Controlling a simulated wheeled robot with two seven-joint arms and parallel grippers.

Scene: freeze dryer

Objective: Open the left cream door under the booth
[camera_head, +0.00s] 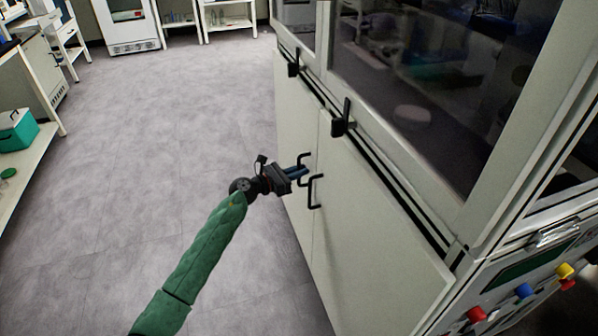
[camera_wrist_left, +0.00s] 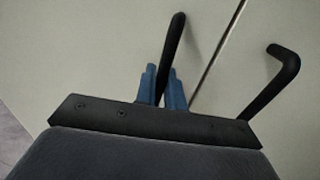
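The left cream door (camera_head: 293,119) and the right cream door (camera_head: 365,245) sit side by side under the booth, both looking flush and closed. Each has a black bar handle near the seam; the left door's handle (camera_head: 302,157) is just above and left of the right door's handle (camera_head: 314,191). My left gripper (camera_head: 303,171) is at the left door's handle. In the left wrist view this handle (camera_wrist_left: 173,45) runs down between the two blue fingers (camera_wrist_left: 161,88), which are close together on it. The right handle (camera_wrist_left: 284,76) stands apart, across the seam. My right gripper is not in view.
Above the doors is the booth's glass front (camera_head: 420,90) with a black rail and brackets (camera_head: 340,120). A control panel with coloured buttons (camera_head: 524,290) is at lower right. The grey floor (camera_head: 160,150) left of the doors is clear; a shelf with a green box (camera_head: 17,130) stands far left.

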